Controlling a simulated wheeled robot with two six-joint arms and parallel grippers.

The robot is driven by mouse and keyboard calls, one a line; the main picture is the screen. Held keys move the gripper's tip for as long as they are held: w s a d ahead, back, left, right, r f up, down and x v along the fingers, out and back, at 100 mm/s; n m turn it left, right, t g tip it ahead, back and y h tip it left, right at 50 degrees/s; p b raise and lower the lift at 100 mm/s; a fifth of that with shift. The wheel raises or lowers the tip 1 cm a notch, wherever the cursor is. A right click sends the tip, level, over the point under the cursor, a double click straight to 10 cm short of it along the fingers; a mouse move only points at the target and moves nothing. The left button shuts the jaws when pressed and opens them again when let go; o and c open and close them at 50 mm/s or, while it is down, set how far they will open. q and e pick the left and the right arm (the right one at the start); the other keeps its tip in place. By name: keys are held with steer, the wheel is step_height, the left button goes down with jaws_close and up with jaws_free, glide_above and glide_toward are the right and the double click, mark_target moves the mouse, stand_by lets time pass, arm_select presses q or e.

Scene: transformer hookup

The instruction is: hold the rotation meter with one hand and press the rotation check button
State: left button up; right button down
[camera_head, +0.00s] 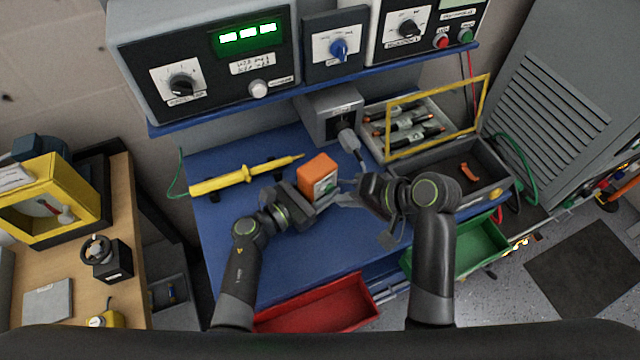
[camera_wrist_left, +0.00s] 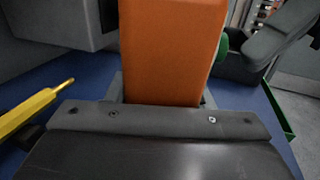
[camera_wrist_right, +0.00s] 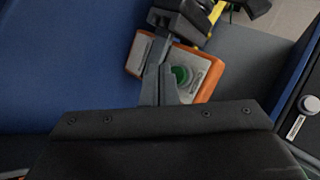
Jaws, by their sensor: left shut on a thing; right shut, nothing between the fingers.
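The rotation meter (camera_head: 318,170) is an orange box with a pale face, held above the blue bench top. My left gripper (camera_head: 302,196) is shut on it; its orange back (camera_wrist_left: 170,50) fills the middle of the left wrist view. In the right wrist view the meter's face (camera_wrist_right: 198,82) shows a round green button (camera_wrist_right: 181,75). My right gripper (camera_head: 342,199) is shut and empty, its tips at the meter's face. In the right wrist view its fingers (camera_wrist_right: 165,75) lie right beside the button, partly over the face. I cannot tell whether they touch it.
A yellow probe (camera_head: 235,180) lies on the blue bench (camera_head: 270,265) at left. A grey box (camera_head: 330,112) stands behind the meter. An open grey case (camera_head: 400,150) with a yellow-framed lid is at right. Red (camera_head: 320,305) and green (camera_head: 465,255) bins sit at the front.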

steer(key=shift+s+d, duration=0.1)
steer(key=s+d, duration=0.3)
steer(key=s, duration=0.1)
steer(key=shift+s+d, duration=0.3)
steer(key=shift+d, duration=0.1)
stand_by(0.8)
arm_select(q)
steer(key=o, duration=1.3)
